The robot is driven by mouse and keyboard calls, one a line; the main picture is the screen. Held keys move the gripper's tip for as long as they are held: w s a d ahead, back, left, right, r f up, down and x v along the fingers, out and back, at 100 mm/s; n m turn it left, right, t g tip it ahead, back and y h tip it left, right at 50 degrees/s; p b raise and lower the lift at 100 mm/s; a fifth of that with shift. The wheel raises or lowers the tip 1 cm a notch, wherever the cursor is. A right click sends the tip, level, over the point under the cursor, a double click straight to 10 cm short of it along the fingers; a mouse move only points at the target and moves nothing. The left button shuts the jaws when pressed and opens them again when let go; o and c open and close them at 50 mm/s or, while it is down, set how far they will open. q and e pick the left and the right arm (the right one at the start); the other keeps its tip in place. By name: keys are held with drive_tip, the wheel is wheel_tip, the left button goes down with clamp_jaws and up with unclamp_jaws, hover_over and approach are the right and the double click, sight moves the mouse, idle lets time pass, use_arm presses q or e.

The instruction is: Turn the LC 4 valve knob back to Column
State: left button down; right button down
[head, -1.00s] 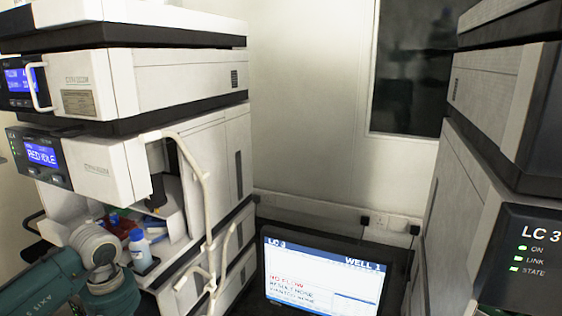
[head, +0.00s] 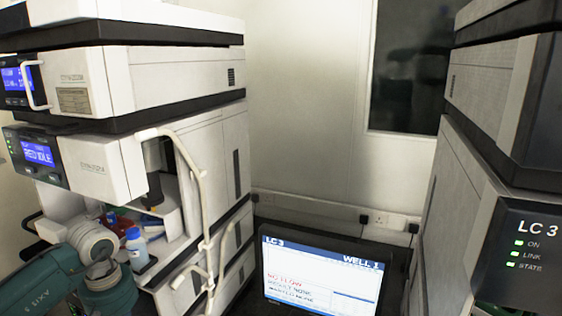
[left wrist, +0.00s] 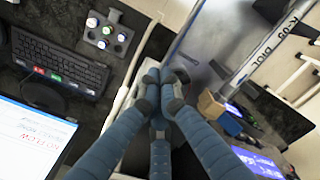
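The LC 4 valve knob cannot be made out in either view. The left instrument stack (head: 175,80) has a blue display (head: 38,155) reading RED IDLE; its small label is too blurred to read. My left arm comes in at the lower left of the head view, in front of this stack, with its gripper out of that view. In the left wrist view my left gripper (left wrist: 164,77) has its blue-grey fingers drawn together at the tips, with nothing visible between them. A steel column (left wrist: 262,50) marked K-05 DIOL lies beyond the fingers. My right gripper is not in view.
A screen (head: 320,275) headed LC 3, WELL 1 stands between the stacks. The LC 3 stack (head: 480,200) is at the right. A keyboard (left wrist: 60,60) and capped vials (left wrist: 107,33) lie left.

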use_arm(q)
drive_tip(key=shift+a+b, duration=0.3)
drive_tip(key=shift+a, duration=0.25)
drive_tip(key=shift+s+a+b, duration=0.1)
drive_tip(key=shift+s+b, duration=0.15)
drive_tip(key=shift+b, duration=0.05)
drive_tip(key=shift+s+a+r, duration=0.1)
drive_tip(key=shift+s, duration=0.2)
drive_tip(key=shift+s+a+r, duration=0.1)
drive_tip(key=shift+a+r, duration=0.05)
drive_tip(key=shift+a+f+b, duration=0.15)
drive_tip(key=shift+f+b, duration=0.2)
drive_tip(key=shift+d+r, duration=0.2)
drive_tip(key=shift+d, duration=0.1)
drive_tip(key=r+p, duration=0.1)
drive_tip(key=r, duration=0.2)
drive_tip(key=r+p, duration=0.2)
drive_tip(key=shift+s+d+r, duration=0.2)
drive_tip(key=shift+r, duration=0.2)
